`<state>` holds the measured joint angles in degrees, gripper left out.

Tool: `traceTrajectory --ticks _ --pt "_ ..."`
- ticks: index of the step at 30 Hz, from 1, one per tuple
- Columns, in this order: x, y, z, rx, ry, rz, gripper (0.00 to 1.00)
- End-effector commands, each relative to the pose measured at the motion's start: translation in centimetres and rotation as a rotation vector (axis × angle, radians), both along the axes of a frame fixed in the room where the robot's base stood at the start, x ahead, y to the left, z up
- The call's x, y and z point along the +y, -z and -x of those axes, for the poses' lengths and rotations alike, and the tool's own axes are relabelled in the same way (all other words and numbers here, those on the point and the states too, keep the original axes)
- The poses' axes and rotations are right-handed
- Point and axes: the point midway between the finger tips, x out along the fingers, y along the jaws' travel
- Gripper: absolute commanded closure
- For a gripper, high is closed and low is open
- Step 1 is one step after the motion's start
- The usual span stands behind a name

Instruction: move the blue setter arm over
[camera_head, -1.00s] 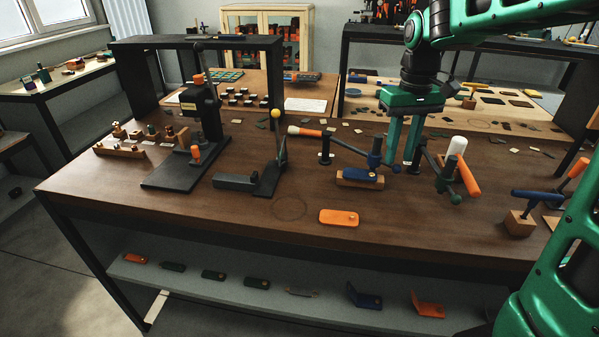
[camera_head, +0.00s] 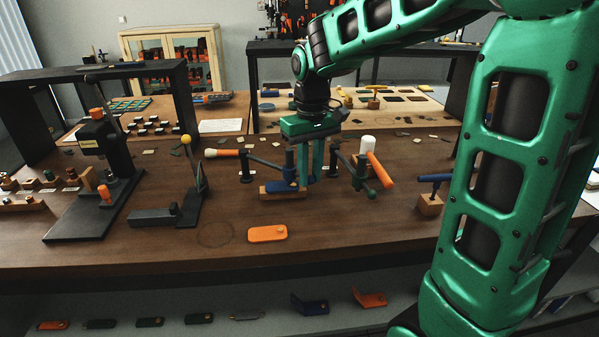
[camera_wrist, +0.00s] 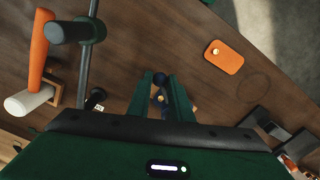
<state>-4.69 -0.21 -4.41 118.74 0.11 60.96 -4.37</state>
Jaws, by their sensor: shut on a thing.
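The blue setter arm (camera_head: 303,163) stands as a dark blue upright piece at the fixture in the middle of the bench. Its blue foot (camera_head: 281,187) lies over a wooden block (camera_head: 270,195). My gripper (camera_head: 313,176) points down from above with its green fingers right beside the upright.
An orange-tipped rod (camera_head: 225,153) is at the left. An orange plate (camera_head: 267,233) lies in front, with bare bench around it. A black press (camera_head: 107,165) stands farther left.

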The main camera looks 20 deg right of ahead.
Motion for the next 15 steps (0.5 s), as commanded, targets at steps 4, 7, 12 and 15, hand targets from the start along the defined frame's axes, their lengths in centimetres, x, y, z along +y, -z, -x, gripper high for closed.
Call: traceTrajectory --ticks 4,7,12,15 --pt "1.1 -0.2 0.1 -0.011 -0.006 -0.002 0.94" --pt "1.6 -0.2 0.4 -0.011 -0.007 -0.002 0.94" --pt "2.5 -0.2 0.9 -0.01 -0.007 -0.002 0.94" --pt "3.0 -0.1 1.2 -0.009 -0.007 -0.002 0.94"
